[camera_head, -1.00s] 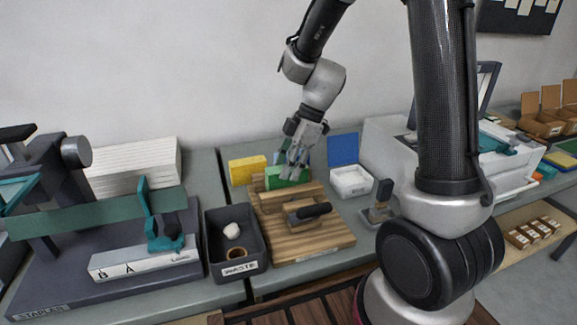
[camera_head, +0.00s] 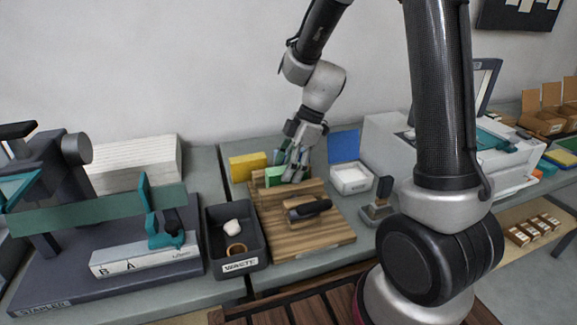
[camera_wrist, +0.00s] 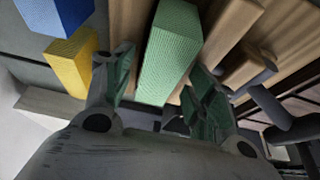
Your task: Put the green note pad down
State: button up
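The green note pad (camera_head: 274,178) is at the back of a wooden board (camera_head: 318,240), between raised wooden pieces, partly hidden by my fingers in the head view. In the wrist view the green pad (camera_wrist: 170,50) lies between my two fingers, with gaps visible beside it. My gripper (camera_head: 296,168) is low over the pad, and its green-lined fingers are spread, as the wrist view (camera_wrist: 160,75) also shows. I cannot tell whether either finger touches the pad.
A yellow block (camera_head: 248,168) stands left of the pad. A blue block (camera_wrist: 55,12) shows beside the yellow one in the wrist view. A dark waste bin (camera_head: 212,260) is left of the board. A white box with blue lid (camera_head: 344,145) and a stamp (camera_head: 377,205) are right.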

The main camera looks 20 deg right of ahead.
jog(key=shift+r, duration=0.3)
jog(key=v, duration=1.3)
jog(key=s+d+r+m+t+h, duration=0.2)
jog(key=s+d+m, duration=0.3)
jog(key=s+m, duration=0.4)
jog(key=s+d+r+m+t+h, duration=0.2)
jog(key=s+d+m, duration=0.3)
jog(key=s+m, duration=0.4)
jog(key=shift+s+r, duration=0.3)
jog(key=shift+s, duration=0.7)
